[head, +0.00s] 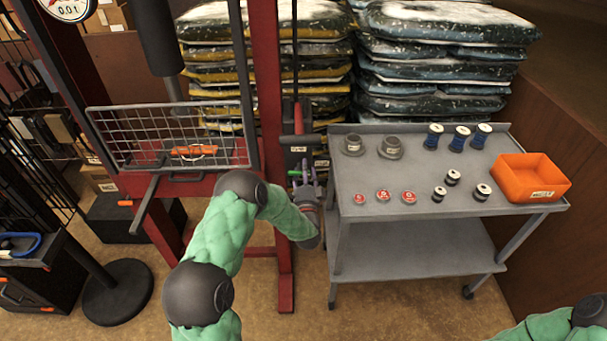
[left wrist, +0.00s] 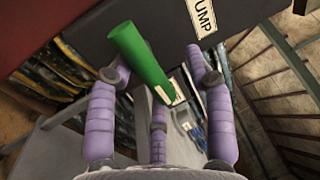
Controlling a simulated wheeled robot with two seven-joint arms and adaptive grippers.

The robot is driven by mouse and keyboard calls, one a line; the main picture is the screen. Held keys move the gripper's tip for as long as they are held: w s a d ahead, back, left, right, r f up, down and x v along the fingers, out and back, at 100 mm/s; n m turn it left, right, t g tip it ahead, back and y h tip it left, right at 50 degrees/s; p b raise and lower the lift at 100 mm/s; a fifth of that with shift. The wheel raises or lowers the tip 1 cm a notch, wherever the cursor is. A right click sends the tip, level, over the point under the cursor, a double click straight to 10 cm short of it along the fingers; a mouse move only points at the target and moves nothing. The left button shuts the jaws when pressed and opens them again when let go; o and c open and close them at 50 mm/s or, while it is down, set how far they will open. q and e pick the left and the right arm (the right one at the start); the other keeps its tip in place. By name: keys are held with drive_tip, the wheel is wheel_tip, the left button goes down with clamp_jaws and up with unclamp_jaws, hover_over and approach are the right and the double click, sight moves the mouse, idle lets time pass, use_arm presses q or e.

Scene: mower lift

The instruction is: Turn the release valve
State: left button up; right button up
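The release valve (left wrist: 138,55) appears to be a green bar below the dark pump block (left wrist: 250,22) with its "PUMP" label (left wrist: 202,15) in the left wrist view. In the head view the pump (head: 300,148) is on the red press post, and a small green bit shows under it. My left gripper (head: 306,180) is just below the pump. In the left wrist view its purple fingers (left wrist: 158,100) are spread, with the green bar between them; I cannot tell whether they touch it. A small label hangs near the bar's lower end. My right gripper is out of view.
A grey cart (head: 420,235) stands right of the pump, with spools, discs, weights and an orange bin (head: 530,178). Stacked bags (head: 440,60) stand behind. The red press frame (head: 270,100) with a wire guard (head: 170,135) is at left. Floor is clear before the cart.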

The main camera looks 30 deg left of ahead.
use_arm(q)
drive_tip(key=shift+s+f, duration=0.1)
drive_tip(key=shift+f, duration=0.05)
drive_tip(key=shift+s, duration=0.1)
drive_tip(key=shift+s+d+f, duration=0.15)
drive_tip(key=shift+s+f, duration=0.05)
drive_tip(key=shift+s, duration=0.05)
drive_tip(key=v, duration=1.1)
drive_tip(key=shift+r, duration=0.15)
